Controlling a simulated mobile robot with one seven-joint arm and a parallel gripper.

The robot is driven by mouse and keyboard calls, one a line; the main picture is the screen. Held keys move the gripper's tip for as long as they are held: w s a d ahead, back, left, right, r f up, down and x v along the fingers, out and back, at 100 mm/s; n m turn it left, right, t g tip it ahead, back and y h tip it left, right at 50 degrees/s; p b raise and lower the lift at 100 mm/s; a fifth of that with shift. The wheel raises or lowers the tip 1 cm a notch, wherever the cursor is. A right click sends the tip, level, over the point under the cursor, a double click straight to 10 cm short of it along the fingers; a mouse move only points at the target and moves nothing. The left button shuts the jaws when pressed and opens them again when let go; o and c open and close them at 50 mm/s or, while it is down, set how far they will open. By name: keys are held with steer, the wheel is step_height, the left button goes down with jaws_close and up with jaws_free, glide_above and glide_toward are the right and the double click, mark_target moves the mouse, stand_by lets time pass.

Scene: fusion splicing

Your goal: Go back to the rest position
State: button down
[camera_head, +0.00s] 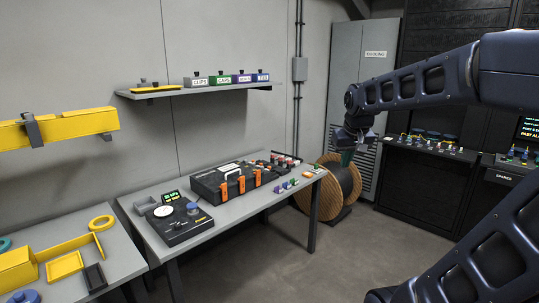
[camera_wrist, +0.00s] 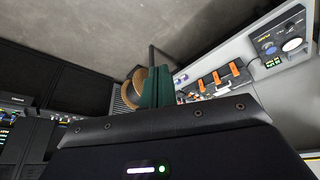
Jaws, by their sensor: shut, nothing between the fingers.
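My gripper (camera_head: 347,157) hangs at the end of my raised arm in the head view, in front of the cable spool and beyond the right end of the workbench. It is small and partly dark there. In the wrist view its green fingers (camera_wrist: 157,87) are together, with nothing between them. The gripper is in free air and touches nothing that I can see.
A grey workbench (camera_head: 226,226) holds a black case (camera_head: 235,181) with orange latches and a black device (camera_head: 180,222) with a dial. A wooden cable spool (camera_head: 318,190) stands on the floor. Dark racks (camera_head: 425,190) stand at right. The floor in front (camera_head: 310,260) is clear.

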steer(key=s+d+f, duration=0.2)
steer(key=s, duration=0.3)
steer(key=s+d+f+m, duration=0.1)
steer(key=s+d+f, duration=0.1)
steer(key=s, duration=0.4)
steer(key=shift+s+d+f+m, duration=0.3)
steer(key=shift+d+f, duration=0.1)
steer(key=shift+f, duration=0.25)
steer(key=c, duration=2.1)
jaws_free()
